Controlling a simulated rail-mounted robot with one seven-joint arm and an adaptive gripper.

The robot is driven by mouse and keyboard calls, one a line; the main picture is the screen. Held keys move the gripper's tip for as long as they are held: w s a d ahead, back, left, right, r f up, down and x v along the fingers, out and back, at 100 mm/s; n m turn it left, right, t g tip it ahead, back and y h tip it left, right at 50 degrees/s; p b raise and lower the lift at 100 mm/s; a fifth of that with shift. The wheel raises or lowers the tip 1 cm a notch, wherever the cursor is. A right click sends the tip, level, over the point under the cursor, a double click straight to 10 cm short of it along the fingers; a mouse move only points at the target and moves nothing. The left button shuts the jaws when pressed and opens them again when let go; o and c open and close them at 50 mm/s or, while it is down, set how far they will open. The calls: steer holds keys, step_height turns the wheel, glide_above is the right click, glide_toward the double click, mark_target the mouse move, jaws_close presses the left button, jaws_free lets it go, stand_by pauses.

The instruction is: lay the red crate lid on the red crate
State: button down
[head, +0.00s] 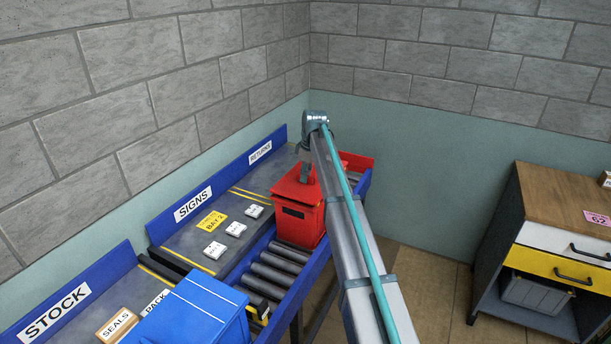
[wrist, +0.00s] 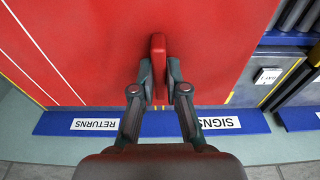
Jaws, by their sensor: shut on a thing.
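The red crate (head: 296,222), with a dark label panel on its front, stands upright on the roller track. My gripper (wrist: 159,82) is shut on the upright handle (wrist: 158,50) of the red crate lid (wrist: 215,55), which fills most of the wrist view. In the head view my gripper (head: 306,174) is over the crate, and the lid (head: 291,190) shows red at the crate's top. I cannot tell whether the lid touches the rim. My arm hides part of the crate's right side, and the lid hides the crate in the wrist view.
A blue crate (head: 195,312) stands nearer on the track. Bare rollers (head: 270,275) lie between the crates. A blue back rail carries SIGNS (head: 193,204) and RETURNS signs, with small white boxes (head: 236,229) in front. A red panel (head: 357,162) shows at the far end. A cabinet (head: 560,225) stands right.

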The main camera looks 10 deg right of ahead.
stand_by(0.3)
steer(key=c, duration=1.1)
jaws_free()
steer(key=shift+r, duration=0.15)
steer(key=shift+r+p, duration=1.85)
steer(key=shift+r, duration=2)
steer(key=shift+f, duration=0.1)
